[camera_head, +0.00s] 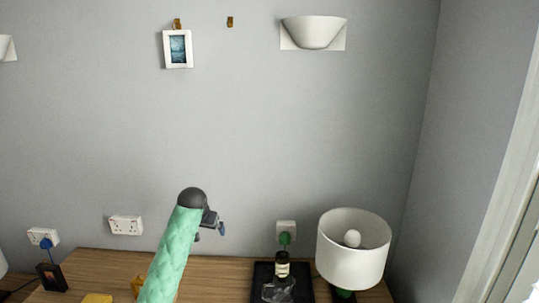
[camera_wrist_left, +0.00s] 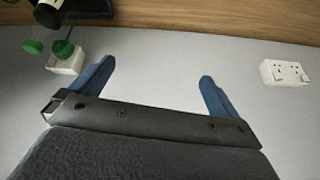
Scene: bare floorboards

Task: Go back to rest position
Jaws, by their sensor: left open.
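My left gripper (camera_head: 221,231) is at the end of the green-sleeved arm, which rises from the bottom of the head view. It is held above the wooden cabinet top, in front of the grey wall. In the left wrist view its two blue fingers (camera_wrist_left: 158,88) are wide apart with nothing between them. My right gripper is not in view.
The wooden top (camera_head: 222,272) carries a white-shaded lamp (camera_head: 350,262), a dark tray (camera_head: 262,270) with a dark bottle (camera_head: 282,266), and a dark frame (camera_head: 52,277). A picture frame (camera_head: 177,49) and a wall light (camera_head: 313,33) hang above. Free wall surrounds the gripper.

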